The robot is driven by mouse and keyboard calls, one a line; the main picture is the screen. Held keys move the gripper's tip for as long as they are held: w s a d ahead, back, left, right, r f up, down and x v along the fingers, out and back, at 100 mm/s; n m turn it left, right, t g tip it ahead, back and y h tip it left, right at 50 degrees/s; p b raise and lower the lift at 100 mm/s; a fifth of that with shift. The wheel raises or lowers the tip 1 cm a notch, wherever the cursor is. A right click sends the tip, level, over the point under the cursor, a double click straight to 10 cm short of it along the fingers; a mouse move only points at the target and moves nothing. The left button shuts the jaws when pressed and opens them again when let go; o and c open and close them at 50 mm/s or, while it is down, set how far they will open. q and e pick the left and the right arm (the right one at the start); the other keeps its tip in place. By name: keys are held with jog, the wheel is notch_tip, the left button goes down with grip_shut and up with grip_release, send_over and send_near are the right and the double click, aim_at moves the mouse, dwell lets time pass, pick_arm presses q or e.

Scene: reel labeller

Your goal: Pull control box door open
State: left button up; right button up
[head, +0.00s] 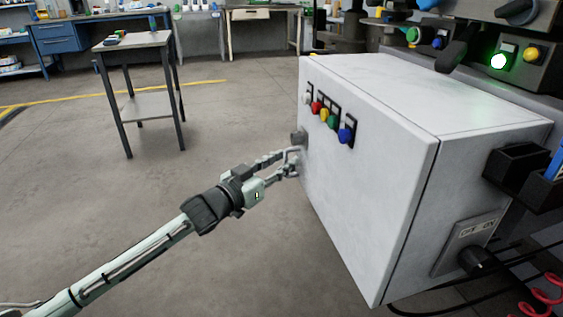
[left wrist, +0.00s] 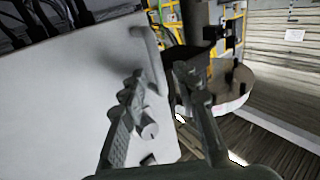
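The control box (head: 420,130) is a white cabinet on the right of the head view. A grey bar handle (left wrist: 148,52) stands off the door in the left wrist view. My left gripper (head: 291,162) is at the door's left edge, just below the knob. In the left wrist view its fingers (left wrist: 160,88) are apart, with the handle between or just beyond them. I cannot tell whether they touch it. My right gripper is not in view.
A small grey table (head: 140,45) stands at the back left, with open floor between it and the box. A panel with a lit green button (head: 498,62) is behind the box.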

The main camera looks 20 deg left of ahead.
pick_arm(q)
grip_shut()
dwell(0.5)
